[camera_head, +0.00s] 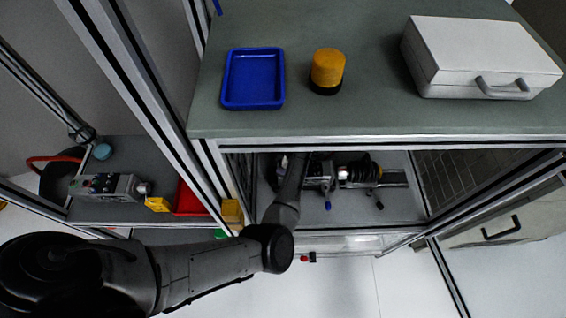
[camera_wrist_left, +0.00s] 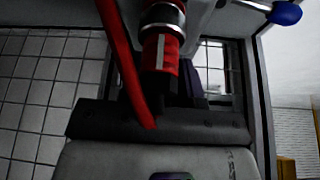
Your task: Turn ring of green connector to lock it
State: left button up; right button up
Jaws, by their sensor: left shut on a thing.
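My left arm comes in from the left in the head view and reaches under the upper shelf into the frame. Its gripper is dark and hard to make out there. In the left wrist view my left gripper (camera_wrist_left: 170,85) is shut, its dark fingers at the lower end of a red, ribbed connector (camera_wrist_left: 161,50) with a silver collar above it. A red cable (camera_wrist_left: 127,60) runs down beside it. I see no green connector; the fingers hide part of what they hold. The servo assembly (camera_head: 345,174) sits under the shelf in the head view. My right gripper is not in view.
The upper shelf holds a blue tray (camera_head: 252,79), a yellow-topped cylinder (camera_head: 327,70) and a white case (camera_head: 482,55). A side shelf at left holds a grey device (camera_head: 105,186) and a red bin (camera_head: 189,200). A frame rail (camera_head: 400,141) crosses above the work space.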

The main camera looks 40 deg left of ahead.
pick_arm(q)
jog(key=o, duration=0.9)
jog(key=shift+o, duration=0.2)
jog(key=shift+r, duration=0.1)
jog(key=p+v, duration=0.9)
jog(key=v, duration=0.4)
jog(key=shift+w+d+r, duration=0.15)
jog(key=shift+d+r, duration=0.05)
jog(key=shift+r, duration=0.05)
